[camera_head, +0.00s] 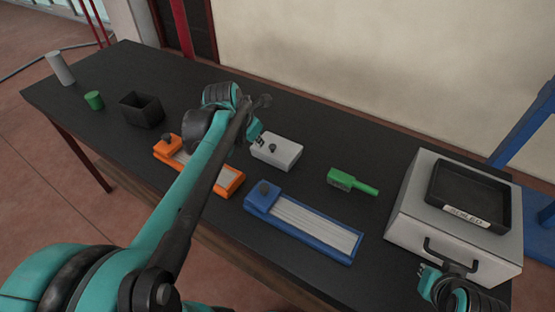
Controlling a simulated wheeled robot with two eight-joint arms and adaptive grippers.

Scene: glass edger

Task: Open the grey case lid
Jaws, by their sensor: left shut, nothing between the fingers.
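The large grey case (406,213) stands at the right end of the table, with its lid down. A dark handle (450,258) is on its front side. A black tray (497,219) with a white label sits on top of the lid. My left gripper (257,139) is shut and empty, above the table at the left edge of a small grey box with a dark knob (285,153); I cannot tell whether they touch. My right gripper (430,281) shows partly at the bottom right, close to the handle. Whether it grips the handle is unclear.
A blue tray block (310,228) and a green brush (353,182) lie left of the case. An orange tray block (229,181) lies partly behind my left arm. A black bin (142,110), green cylinder (94,100) and white cylinder (60,68) stand at the far left.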

